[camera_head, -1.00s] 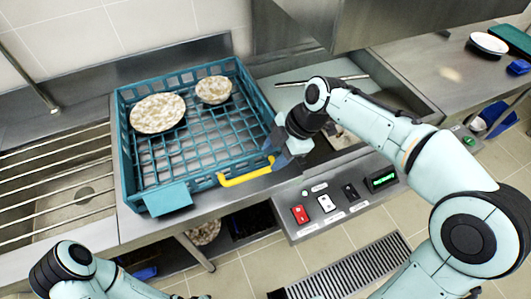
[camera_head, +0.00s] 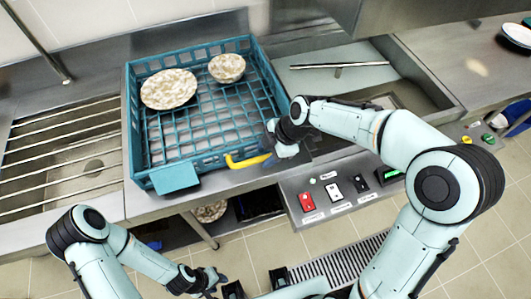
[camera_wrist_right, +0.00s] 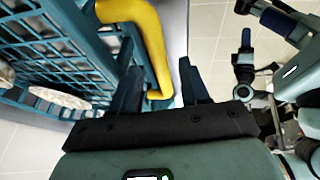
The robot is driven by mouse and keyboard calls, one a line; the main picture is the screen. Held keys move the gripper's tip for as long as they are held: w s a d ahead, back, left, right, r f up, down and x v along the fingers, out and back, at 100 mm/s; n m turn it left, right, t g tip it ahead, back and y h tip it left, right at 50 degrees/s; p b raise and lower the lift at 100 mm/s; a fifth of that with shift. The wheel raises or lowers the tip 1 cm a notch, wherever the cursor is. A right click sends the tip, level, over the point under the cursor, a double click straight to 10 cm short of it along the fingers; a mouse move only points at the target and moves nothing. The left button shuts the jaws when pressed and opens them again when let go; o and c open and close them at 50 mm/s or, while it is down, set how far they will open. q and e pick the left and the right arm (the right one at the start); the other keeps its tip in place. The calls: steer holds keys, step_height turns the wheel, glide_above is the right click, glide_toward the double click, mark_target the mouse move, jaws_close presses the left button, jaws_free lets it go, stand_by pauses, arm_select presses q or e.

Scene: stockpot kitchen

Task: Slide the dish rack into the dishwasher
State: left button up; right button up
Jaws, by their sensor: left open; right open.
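The teal dish rack (camera_head: 180,151) sits on the steel counter left of the dishwasher. It holds a speckled plate (camera_head: 169,89) and a speckled bowl (camera_head: 227,68). A yellow handle (camera_head: 246,161) is on its front side. The dishwasher has a front control panel (camera_head: 338,190) and a raised steel hood (camera_head: 305,14); its open bay is partly hidden by my right arm. My right gripper (camera_head: 272,150) is open at the handle's right end; in the right wrist view its fingers (camera_wrist_right: 160,88) stand either side of the handle (camera_wrist_right: 152,45). My left gripper (camera_head: 214,280) is open and empty, low before the counter.
A slatted sink (camera_head: 60,165) lies left of the rack. A loose bar (camera_head: 338,65) lies across the dishwasher bay. A white plate (camera_head: 516,34) is on the far-right counter. A shelf under the counter holds dishes (camera_head: 209,211). A floor grate (camera_head: 345,262) lies in front.

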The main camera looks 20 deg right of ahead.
steer(key=shift+w+a+f, duration=0.1)
steer(key=shift+a+f, duration=0.1)
steer(key=shift+f, duration=0.35)
jaws_close()
steer(key=shift+d, duration=0.1)
